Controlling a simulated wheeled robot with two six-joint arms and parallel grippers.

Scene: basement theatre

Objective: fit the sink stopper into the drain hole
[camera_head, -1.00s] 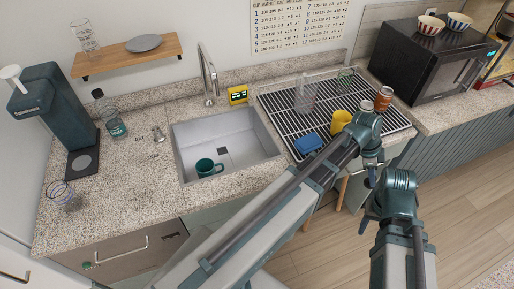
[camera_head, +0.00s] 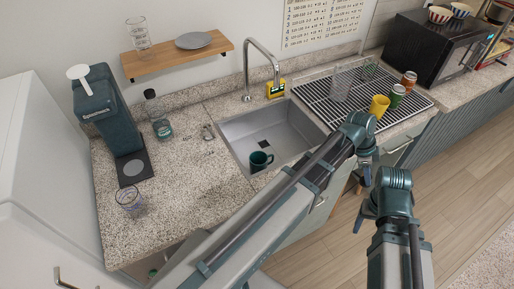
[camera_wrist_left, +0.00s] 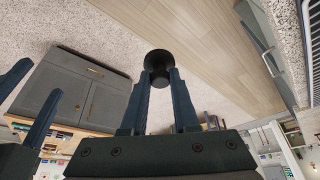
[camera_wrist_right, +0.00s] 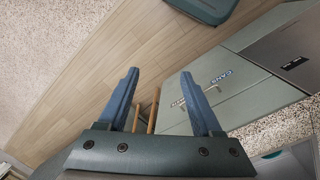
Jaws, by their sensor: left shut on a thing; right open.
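The sink stopper (camera_wrist_left: 158,62), a dark round piece, is held between the fingertips of my left gripper (camera_wrist_left: 157,76) in the left wrist view. In the head view this gripper (camera_head: 367,178) hangs in front of the counter, and I cannot make out the stopper there.
A teal mug (camera_head: 259,161) stands in the sink near the drain. The faucet (camera_head: 247,75) rises behind the sink. A drying rack (camera_head: 340,98) to the right holds a yellow cup (camera_head: 379,105) and cans. A soda maker (camera_head: 113,115) and glasses stand left; the counter between is mostly clear.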

